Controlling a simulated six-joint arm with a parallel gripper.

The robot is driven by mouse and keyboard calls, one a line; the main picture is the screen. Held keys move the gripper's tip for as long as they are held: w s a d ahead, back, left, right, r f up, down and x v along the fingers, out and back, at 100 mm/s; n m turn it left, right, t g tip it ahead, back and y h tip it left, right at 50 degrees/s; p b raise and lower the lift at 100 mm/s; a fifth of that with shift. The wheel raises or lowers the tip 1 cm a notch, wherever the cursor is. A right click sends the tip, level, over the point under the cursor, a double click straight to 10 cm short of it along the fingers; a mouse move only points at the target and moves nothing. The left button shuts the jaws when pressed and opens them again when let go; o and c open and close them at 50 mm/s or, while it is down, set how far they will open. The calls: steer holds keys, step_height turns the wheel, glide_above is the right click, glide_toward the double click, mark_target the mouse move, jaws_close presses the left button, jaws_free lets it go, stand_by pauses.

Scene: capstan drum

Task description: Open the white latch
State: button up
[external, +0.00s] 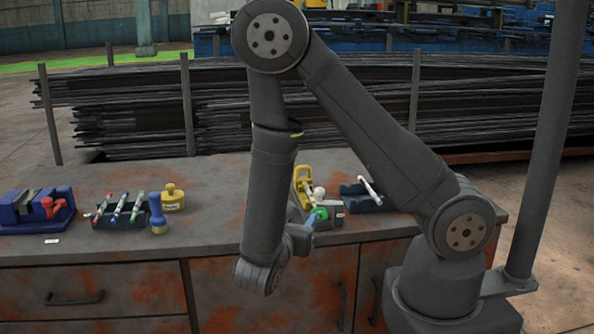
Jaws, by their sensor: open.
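A white bar-like part (370,187) stands tilted on a dark blue-grey block at the right of the workbench; it looks like the white latch, though it is too small to be sure. My gripper (313,219) is low over the bench's front part, left of and nearer than that block. It is open, and its fingers are small and partly hidden by my wrist. A small green-topped device (321,213) is right by the fingertips; I cannot tell whether they touch. A round white knob (319,192) shows just behind it.
A yellow device (304,182) stands behind my gripper. The bench (215,212) is clear between these and my arm.

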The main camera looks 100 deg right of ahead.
steer(key=shift+o, duration=0.2)
steer(key=m+t+y, duration=0.9)
steer(key=m+y, duration=0.7)
steer(key=m, duration=1.4)
glide_toward(320, 188)
step_height(320, 188, down, 8)
steer(key=shift+a+f, duration=0.1)
steer(key=shift+f, duration=0.15)
jaws_close()
